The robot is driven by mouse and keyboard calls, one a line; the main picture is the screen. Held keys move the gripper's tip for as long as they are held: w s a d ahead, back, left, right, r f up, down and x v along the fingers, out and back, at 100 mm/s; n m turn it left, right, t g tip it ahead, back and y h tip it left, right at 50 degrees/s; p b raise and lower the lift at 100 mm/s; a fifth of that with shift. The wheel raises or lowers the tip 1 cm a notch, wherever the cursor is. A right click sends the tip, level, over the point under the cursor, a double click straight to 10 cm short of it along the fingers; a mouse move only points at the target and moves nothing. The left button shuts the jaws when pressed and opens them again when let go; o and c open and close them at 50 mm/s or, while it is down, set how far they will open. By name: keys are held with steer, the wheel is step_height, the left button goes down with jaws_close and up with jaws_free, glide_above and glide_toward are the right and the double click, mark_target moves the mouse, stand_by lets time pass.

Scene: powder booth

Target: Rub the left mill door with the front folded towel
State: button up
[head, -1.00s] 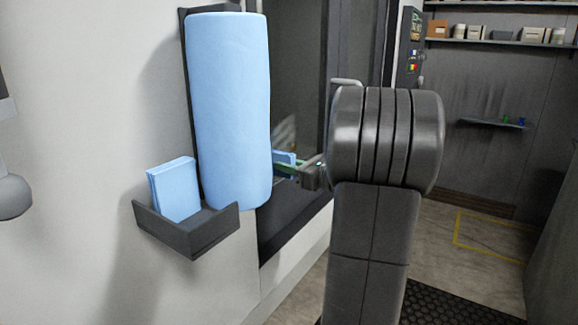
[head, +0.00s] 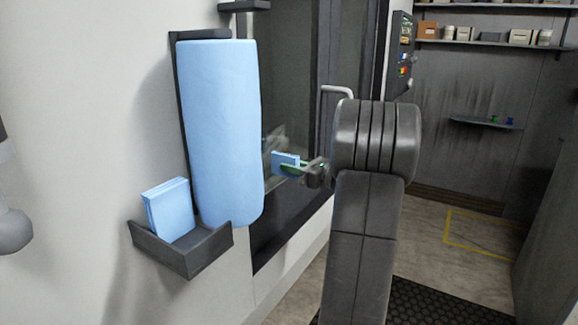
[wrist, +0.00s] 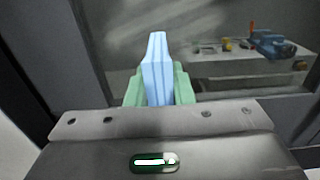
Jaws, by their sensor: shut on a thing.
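My gripper (head: 294,167) has green fingers and is shut on a blue folded towel (head: 284,158). In the wrist view the towel (wrist: 157,72) stands upright between the green fingers (wrist: 158,88), its far end toward the glass. The left mill door (head: 288,85) is a dark glass pane in a black frame, behind the towel. A pale smear on the glass (wrist: 195,28) shows in the wrist view. I cannot tell whether the towel touches the glass. My arm hides part of the door's right side.
A large blue roll (head: 218,130) hangs on the wall left of the door. Below it a dark tray (head: 190,258) holds another folded blue towel (head: 168,208). A door handle (head: 338,90) sticks out near my arm. Floor at the right is open.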

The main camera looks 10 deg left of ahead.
steer(key=shift+w+d+r+p, duration=0.8)
steer(key=shift+w+d+p, duration=0.5)
steer(key=shift+w+p, duration=1.95)
steer(key=shift+s+a+r+b, duration=0.65)
steer(key=shift+s+a, duration=1.8)
steer(key=shift+s, duration=3.9)
steer(key=shift+w+d+r+p, duration=0.3)
steer(key=shift+w+d+p, duration=1.1)
steer(key=shift+w, duration=2.05)
steer(key=shift+w+d+r+p, duration=0.25)
steer(key=shift+w+d+p, duration=1.15)
steer(key=shift+w, duration=2)
steer(key=s+a+b, duration=0.1)
steer(key=s+a, duration=0.3)
steer(key=s, duration=0.6)
steer(key=shift+s+a+b, duration=0.25)
steer(key=shift+s+b, duration=0.05)
